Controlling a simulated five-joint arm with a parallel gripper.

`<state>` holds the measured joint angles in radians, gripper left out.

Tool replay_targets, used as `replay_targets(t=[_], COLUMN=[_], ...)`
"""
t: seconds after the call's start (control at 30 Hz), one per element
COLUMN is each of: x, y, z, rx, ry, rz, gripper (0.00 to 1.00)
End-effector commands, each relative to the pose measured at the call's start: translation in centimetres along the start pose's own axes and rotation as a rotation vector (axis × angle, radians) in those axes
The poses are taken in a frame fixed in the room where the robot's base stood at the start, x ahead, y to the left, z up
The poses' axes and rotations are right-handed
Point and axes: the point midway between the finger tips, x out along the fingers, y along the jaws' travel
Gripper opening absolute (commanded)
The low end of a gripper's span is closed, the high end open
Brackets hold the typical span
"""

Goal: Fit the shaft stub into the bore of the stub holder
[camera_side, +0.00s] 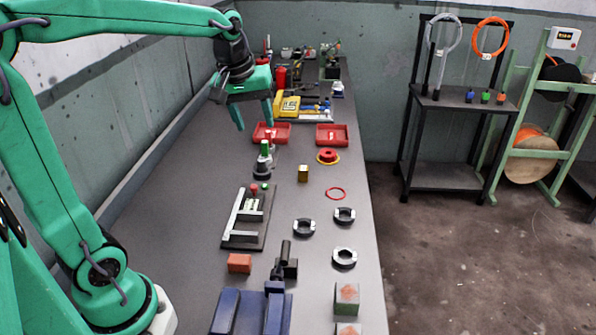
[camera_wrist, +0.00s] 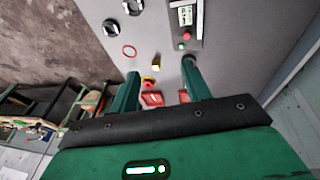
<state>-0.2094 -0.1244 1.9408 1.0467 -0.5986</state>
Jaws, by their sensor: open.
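My gripper (camera_side: 254,127) is open and empty, high above the back half of the bench; its two fingers also show in the wrist view (camera_wrist: 161,90). I cannot tell for sure which piece is the shaft stub or the stub holder. Several dark rings with open centres (camera_side: 344,258) lie nearer the front. A black cylinder (camera_side: 286,250) stands by a dark block.
Two red trays (camera_side: 332,135) lie farther back. A red disc on a yellow flange (camera_side: 328,156) and a thin red ring (camera_side: 335,193) lie on the right. A dark plate with light rails (camera_side: 250,217) and an orange block (camera_side: 239,263) lie left. Bare bench separates them.

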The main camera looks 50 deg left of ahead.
Motion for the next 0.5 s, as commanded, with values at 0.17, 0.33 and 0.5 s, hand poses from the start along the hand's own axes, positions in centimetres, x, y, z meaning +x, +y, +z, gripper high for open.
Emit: replay_targets(t=[0.17, 0.33, 0.5], x=[-1.5, -2.1, -2.1], y=[-0.8, -1.9, -3.3], z=[4.3, 8.1, 11.7], rx=[0.191, 0.372, 0.550], ry=[0.039, 0.078, 0.121], rz=[0.041, 0.075, 0.106], gripper=[0.48, 0.48, 0.48])
